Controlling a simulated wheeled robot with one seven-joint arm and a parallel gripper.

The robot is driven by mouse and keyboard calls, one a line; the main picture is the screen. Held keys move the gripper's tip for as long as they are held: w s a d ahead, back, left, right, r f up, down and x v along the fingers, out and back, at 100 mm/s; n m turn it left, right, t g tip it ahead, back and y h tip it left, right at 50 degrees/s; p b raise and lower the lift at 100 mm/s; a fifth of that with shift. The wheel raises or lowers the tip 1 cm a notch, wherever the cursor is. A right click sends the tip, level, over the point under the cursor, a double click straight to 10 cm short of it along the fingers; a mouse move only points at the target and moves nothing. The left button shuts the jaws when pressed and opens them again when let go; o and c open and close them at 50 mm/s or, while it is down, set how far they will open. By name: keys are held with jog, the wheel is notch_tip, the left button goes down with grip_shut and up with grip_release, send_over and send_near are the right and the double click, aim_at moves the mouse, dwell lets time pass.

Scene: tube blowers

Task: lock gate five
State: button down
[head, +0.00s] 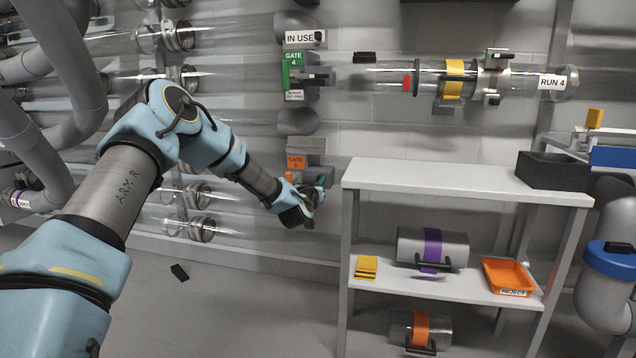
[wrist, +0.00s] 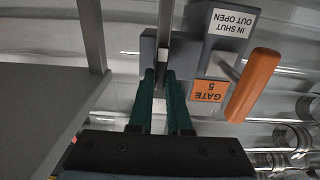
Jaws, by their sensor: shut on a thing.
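Gate five's grey housing (wrist: 225,45) fills the upper middle of the wrist view, upside down, with an orange "GATE 5" label (wrist: 209,91) and a white "IN SHUT OUT OPEN" label (wrist: 233,23). Its orange handle (wrist: 254,85) stands off to the right on a thin rod, apart from my fingers. My gripper (wrist: 160,75) has two green fingers closed on a thin grey piece beside the housing; the fingers partly hide it. In the head view the gate's orange label (head: 296,161) shows just above my gripper (head: 310,205), which hides the lower part of the gate.
A white shelf unit (head: 460,183) stands close to the right of my gripper. It holds a purple-banded canister (head: 405,243) and an orange reject tray (head: 508,273). Gate four (head: 294,76) is above. A small black object (head: 180,272) lies on the floor.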

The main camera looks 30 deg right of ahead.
jog(key=shift+m, duration=0.3)
jog(key=shift+s+d+f+m+p, duration=0.15)
jog(key=shift+f+m, duration=0.1)
jog(key=shift+m, duration=2.6)
jog(key=shift+s+d+f+m+p, duration=0.1)
jog(key=shift+s+d+f+m, duration=0.1)
jog(key=shift+m, duration=2.7)
jog(key=shift+s+d+f+m+p, duration=0.15)
jog(key=shift+f+m, duration=0.1)
jog(key=shift+m, duration=2.6)
jog(key=c, duration=0.9)
grip_release()
jog(key=shift+o, duration=0.2)
jog(key=p+v, duration=0.2)
jog(key=v, duration=0.8)
jog(key=shift+s+a, duration=0.25)
jog(key=shift+a, duration=0.05)
